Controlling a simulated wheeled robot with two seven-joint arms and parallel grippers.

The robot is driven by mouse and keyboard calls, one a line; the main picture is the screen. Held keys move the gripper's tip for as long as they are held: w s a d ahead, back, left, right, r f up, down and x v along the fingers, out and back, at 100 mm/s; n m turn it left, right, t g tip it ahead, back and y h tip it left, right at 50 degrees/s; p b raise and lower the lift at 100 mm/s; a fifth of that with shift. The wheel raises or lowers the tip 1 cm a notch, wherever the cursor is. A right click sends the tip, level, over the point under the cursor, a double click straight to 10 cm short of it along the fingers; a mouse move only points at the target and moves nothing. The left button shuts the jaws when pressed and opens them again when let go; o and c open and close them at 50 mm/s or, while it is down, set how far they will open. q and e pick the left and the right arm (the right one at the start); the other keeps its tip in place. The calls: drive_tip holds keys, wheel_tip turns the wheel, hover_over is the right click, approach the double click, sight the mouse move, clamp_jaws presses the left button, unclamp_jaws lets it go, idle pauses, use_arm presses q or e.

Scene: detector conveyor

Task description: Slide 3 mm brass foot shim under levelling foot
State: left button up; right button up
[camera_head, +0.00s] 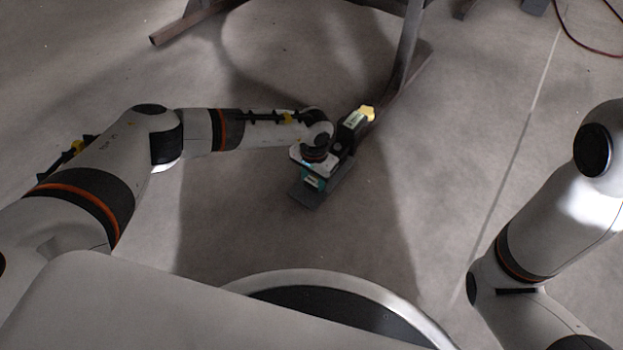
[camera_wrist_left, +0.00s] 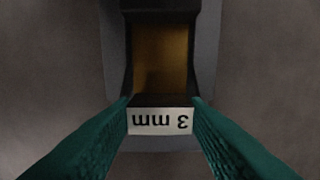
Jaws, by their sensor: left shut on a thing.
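The brass shim (camera_wrist_left: 160,55) sits in a black holder in the left wrist view, with a white "3 mm" label (camera_wrist_left: 160,121) at its near end. My left gripper (camera_wrist_left: 160,118) has its green fingers on either side of this labelled end, shut on it. In the head view my left gripper (camera_head: 313,179) is low over the floor and hides most of the shim. A dark grey plate (camera_head: 306,196) lies below it. I cannot clearly make out the levelling foot. My right gripper is out of view.
A beam (camera_head: 190,22) lies at the upper left. A red cable (camera_head: 585,45) lies at the upper right.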

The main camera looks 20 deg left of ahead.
use_arm(q)
drive_tip(key=shift+w+d, duration=0.25)
drive_tip(key=shift+w, duration=0.5)
drive_tip(key=shift+w+d, duration=0.3)
drive_tip(key=shift+w, duration=0.45)
drive_tip(key=shift+w+d, duration=0.25)
drive_tip(key=shift+w, duration=0.5)
drive_tip(key=o, duration=1.1)
wheel_tip(320, 180, up, 12)
drive_tip(key=p, duration=0.9)
drive_tip(key=shift+s, duration=0.1)
